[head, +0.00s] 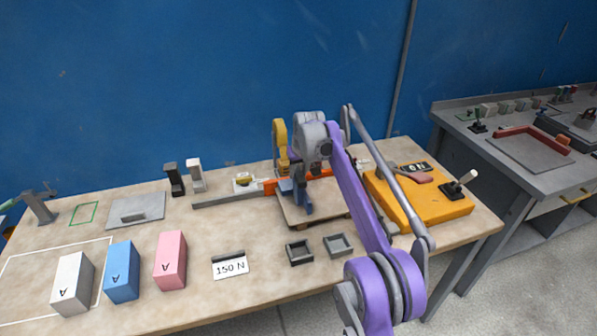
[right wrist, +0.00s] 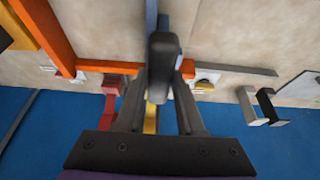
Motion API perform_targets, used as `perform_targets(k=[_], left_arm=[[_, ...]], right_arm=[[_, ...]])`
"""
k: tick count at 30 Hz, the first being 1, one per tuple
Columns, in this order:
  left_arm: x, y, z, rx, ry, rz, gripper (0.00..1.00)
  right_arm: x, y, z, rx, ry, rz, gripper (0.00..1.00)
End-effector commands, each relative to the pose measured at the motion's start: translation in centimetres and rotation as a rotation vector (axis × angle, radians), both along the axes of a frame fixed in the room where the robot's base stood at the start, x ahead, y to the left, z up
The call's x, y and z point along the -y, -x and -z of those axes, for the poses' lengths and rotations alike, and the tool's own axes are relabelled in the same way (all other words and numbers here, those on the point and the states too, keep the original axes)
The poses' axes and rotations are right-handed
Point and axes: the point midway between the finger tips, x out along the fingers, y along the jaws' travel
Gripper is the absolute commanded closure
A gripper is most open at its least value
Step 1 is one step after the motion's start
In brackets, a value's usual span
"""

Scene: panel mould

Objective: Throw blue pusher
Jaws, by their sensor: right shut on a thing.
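The blue pusher (head: 303,199) stands at the orange and grey bar mechanism near the middle of the bench, mostly hidden by my purple right arm. A narrow blue strip (right wrist: 151,14) shows at the top of the right wrist view. My right gripper (head: 299,184) is over the pusher, with its fingers (right wrist: 160,90) closed around a dark rounded upright part (right wrist: 163,62) that seems to be the pusher's handle. The exact contact is hidden in the head view. My left gripper is not in view.
White (head: 73,284), blue (head: 122,272) and pink (head: 170,260) blocks and a "150 N" card (head: 230,267) stand at the front left. A blue wall is behind.

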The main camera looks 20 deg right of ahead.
Motion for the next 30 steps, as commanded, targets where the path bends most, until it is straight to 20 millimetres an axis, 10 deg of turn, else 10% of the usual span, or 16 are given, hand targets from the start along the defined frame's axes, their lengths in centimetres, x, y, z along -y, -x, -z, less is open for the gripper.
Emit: perform_targets(k=[30], left_arm=[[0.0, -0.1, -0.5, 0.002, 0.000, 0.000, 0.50]], right_arm=[[-2.2, 0.0, -0.1, 0.000, 0.001, -0.004, 1.00]])
